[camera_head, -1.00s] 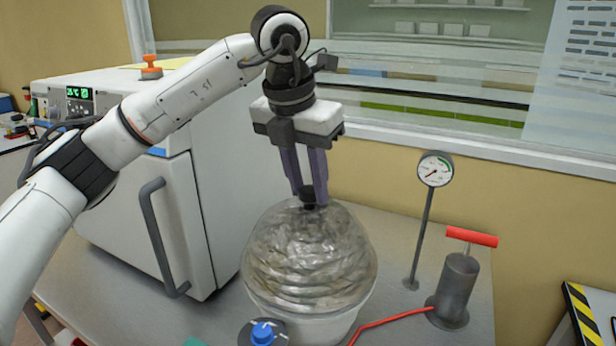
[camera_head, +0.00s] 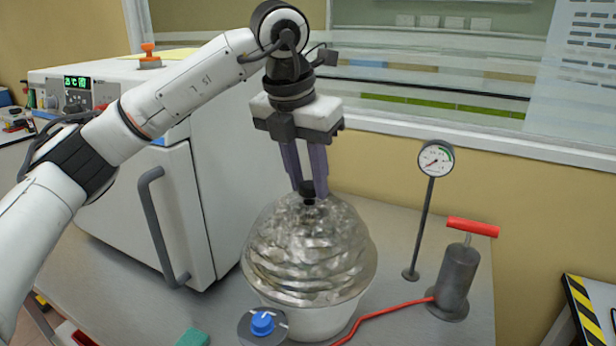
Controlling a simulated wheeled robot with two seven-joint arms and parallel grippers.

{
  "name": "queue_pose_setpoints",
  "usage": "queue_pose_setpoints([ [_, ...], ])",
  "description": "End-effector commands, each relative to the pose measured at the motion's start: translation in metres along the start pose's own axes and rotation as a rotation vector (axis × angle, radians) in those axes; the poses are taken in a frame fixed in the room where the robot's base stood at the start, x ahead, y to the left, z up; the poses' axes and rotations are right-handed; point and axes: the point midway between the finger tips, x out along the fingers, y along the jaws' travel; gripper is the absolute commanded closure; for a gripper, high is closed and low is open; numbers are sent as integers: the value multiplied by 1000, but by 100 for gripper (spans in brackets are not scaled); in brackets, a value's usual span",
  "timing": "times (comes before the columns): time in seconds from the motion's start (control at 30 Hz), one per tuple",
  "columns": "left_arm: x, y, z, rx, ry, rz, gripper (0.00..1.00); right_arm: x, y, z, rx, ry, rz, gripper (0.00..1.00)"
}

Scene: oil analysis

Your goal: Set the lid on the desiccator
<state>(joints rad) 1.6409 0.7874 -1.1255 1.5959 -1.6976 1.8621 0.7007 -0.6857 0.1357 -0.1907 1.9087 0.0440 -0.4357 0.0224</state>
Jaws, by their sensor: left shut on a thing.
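The lid (camera_head: 309,252) is a clear, rippled dome with a dark knob on top. It sits over the pale desiccator bowl (camera_head: 325,322), whose lower wall shows beneath the lid's edge. Whether the rim touches the bowl all round cannot be told from here. My left gripper (camera_head: 309,193) points down from above, with its purple fingers shut on the lid's knob. My right gripper is not in view.
A white oven (camera_head: 215,215) stands close on the left. A blue-knobbed valve (camera_head: 262,324) is in front of the desiccator. A gauge on a stand (camera_head: 435,160) and a hand pump (camera_head: 458,280) with a red hose stand on the right.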

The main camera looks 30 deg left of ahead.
Motion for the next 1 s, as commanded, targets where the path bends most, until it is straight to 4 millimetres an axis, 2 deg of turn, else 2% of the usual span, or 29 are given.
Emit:
queue_pose_setpoints([
  [0.1, 1, 0, 0, -1, -5, -1, 100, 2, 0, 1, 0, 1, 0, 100],
  [0.13, 0, 0, 0, -1, -5, -1, 66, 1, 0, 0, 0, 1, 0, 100],
  [0.23, 0, 0, 0, -1, -4, -1, 50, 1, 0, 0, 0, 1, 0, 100],
  [0.5, 3, 0, -1, 0, 3, 1, 50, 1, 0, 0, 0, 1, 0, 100],
  [0.63, -6, 0, 0, 0, -1, 0, 50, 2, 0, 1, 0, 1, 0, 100],
  [1.0, -77, 0, 0, 0, -5, 0, 50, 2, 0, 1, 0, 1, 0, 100],
])
